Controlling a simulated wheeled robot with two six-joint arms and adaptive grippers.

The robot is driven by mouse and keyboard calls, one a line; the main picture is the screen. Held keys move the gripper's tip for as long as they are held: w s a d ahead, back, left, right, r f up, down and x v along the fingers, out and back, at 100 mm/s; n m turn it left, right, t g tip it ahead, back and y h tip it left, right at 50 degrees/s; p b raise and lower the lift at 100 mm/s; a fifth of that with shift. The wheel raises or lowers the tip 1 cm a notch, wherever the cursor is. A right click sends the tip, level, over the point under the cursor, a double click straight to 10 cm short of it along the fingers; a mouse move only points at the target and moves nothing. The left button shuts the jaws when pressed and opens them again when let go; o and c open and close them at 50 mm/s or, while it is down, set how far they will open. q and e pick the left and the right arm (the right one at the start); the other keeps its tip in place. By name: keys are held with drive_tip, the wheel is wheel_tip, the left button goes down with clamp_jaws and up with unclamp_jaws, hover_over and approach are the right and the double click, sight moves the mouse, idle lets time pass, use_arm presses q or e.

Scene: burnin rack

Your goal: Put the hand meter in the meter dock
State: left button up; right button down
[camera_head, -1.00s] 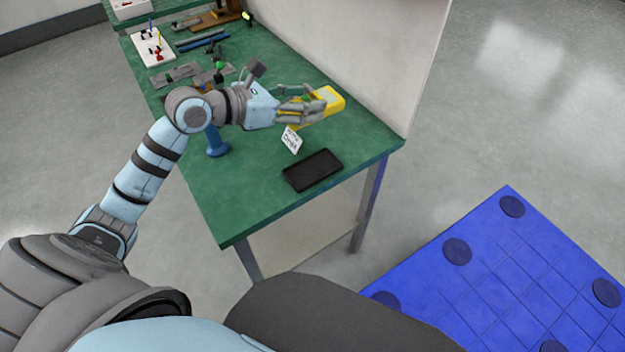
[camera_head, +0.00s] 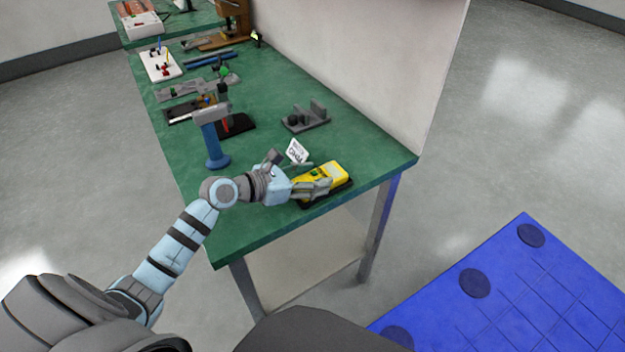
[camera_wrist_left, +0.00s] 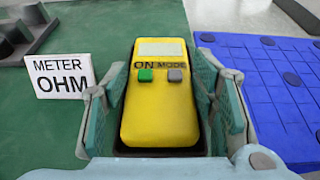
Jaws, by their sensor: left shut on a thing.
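The yellow hand meter (camera_head: 340,173) is between the fingers of my left gripper (camera_head: 320,183), over the black meter dock (camera_head: 344,191) near the bench's front right corner. Dark dock edge shows beside and below the meter; I cannot tell whether the meter rests in it or hangs just above. In the left wrist view the meter (camera_wrist_left: 158,110) lies face up, with a green and a grey button, and finger pads on both sides. A white "METER OHM" sign (camera_wrist_left: 61,76) stands to its left; the head view also shows this sign (camera_head: 297,152). My right gripper is not in view.
A grey holder (camera_head: 306,119) stands behind the sign. A blue upright tool (camera_head: 213,148) stands left of my gripper. Several fixtures and a white board (camera_head: 160,65) fill the far bench. A wall panel (camera_head: 350,60) borders the right side.

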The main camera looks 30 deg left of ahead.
use_arm(q)
drive_tip(key=o, duration=1.3)
drive_tip(key=shift+s+a+r, duration=0.1)
drive_tip(key=shift+s+r, duration=0.05)
drive_tip(key=shift+r, duration=0.05)
drive_tip(key=p+v, duration=0.3)
drive_tip(key=v, duration=0.8)
drive_tip(key=shift+f, duration=0.1)
drive_tip(key=shift+s+a+r, duration=0.1)
drive_tip(key=shift+s+r, duration=0.1)
drive_tip(key=shift+s, duration=0.1)
